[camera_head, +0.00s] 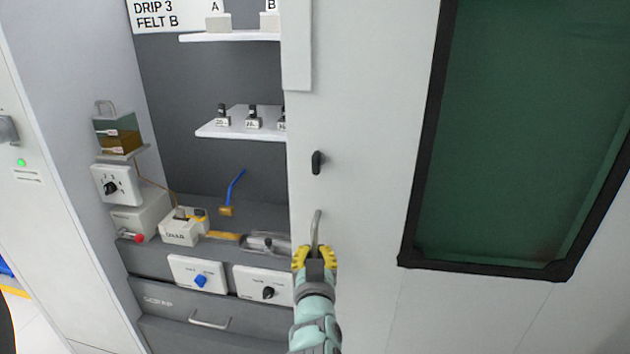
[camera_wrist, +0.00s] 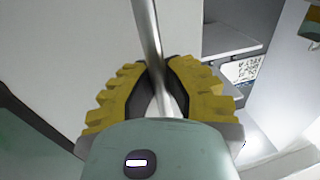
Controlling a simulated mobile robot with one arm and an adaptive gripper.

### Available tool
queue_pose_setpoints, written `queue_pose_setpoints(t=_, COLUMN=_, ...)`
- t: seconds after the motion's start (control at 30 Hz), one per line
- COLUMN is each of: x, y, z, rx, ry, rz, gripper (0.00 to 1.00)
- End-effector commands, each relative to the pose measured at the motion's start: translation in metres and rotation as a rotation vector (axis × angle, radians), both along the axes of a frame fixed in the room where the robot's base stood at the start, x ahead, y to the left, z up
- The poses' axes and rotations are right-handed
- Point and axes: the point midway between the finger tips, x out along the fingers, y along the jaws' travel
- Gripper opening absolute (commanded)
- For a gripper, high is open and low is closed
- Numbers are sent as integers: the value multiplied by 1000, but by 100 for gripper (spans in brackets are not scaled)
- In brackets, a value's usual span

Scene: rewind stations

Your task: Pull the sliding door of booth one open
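The sliding door of booth one is the white panel (camera_head: 360,120) right of the booth's opening. It carries a small black knob (camera_head: 317,162) and, below it, an upright metal bar handle (camera_head: 316,222). The booth interior (camera_head: 210,90) shows left of the door's edge. My gripper (camera_head: 315,250) is at the handle's lower part. In the wrist view the metal bar handle (camera_wrist: 146,28) runs between the yellow fingers of my gripper (camera_wrist: 158,75), whose dark pads close in on both sides of it. The fingers hide the handle's lower end in the head view.
Inside the booth are white shelves (camera_head: 240,130) with small labelled blocks, a bench with a blue-armed device (camera_head: 235,188), and white control boxes (camera_head: 198,274). A drawer (camera_head: 210,321) lies below. A black-framed dark green window (camera_head: 520,140) is at the right.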

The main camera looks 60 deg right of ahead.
Motion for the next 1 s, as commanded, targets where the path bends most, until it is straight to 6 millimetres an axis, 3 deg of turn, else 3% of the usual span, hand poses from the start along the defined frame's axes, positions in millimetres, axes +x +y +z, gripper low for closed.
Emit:
queue_pose_setpoints(t=0.03, x=1, y=1, z=-2, rx=3, ry=1, rz=1, gripper=16)
queue_pose_setpoints(t=0.3, x=0, y=0, z=-1, rx=1, ry=1, rz=1, gripper=43)
queue_pose_setpoints(t=0.67, x=-3, y=3, z=0, rx=1, ry=1, rz=0, gripper=43)
queue_pose_setpoints(t=1.0, x=-28, y=41, z=-1, rx=2, ry=1, rz=-2, gripper=43)
